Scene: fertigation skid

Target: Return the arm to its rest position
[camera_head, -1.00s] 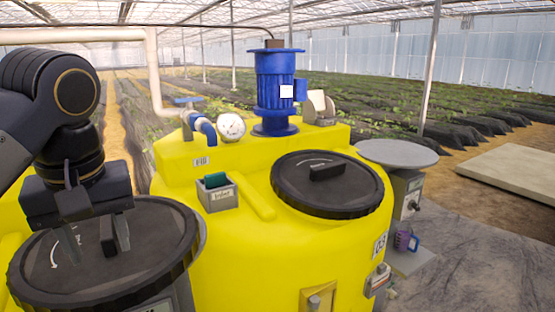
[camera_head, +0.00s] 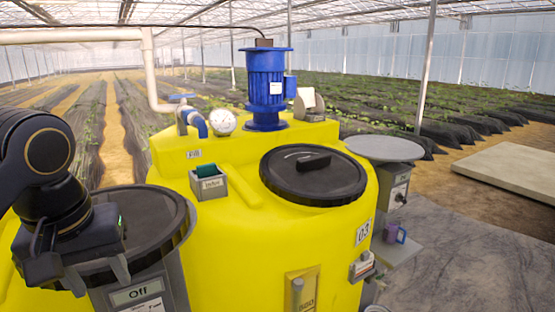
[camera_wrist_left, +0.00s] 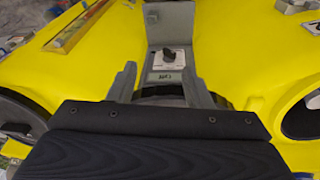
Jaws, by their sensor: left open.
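My left arm (camera_head: 35,150) comes in from the left in the head view. My left gripper (camera_head: 97,275) is open and empty, pointing down in front of the left black lid (camera_head: 150,212), by a grey box with an "Off" label (camera_head: 134,292). In the left wrist view the fingers of the gripper (camera_wrist_left: 160,88) are apart, with a grey panel and black knob (camera_wrist_left: 168,55) beyond them. I cannot tell whether a finger touches the box or lid. My right gripper is not in view.
The yellow tank marked 03 (camera_head: 225,250) stands right of my gripper, with a black lid (camera_head: 313,178), blue motor (camera_head: 265,85), gauge (camera_head: 222,122) and small grey holder (camera_head: 208,184) on top. A round grey plate (camera_head: 384,148) stands farther right. Open floor (camera_head: 470,260) lies at right.

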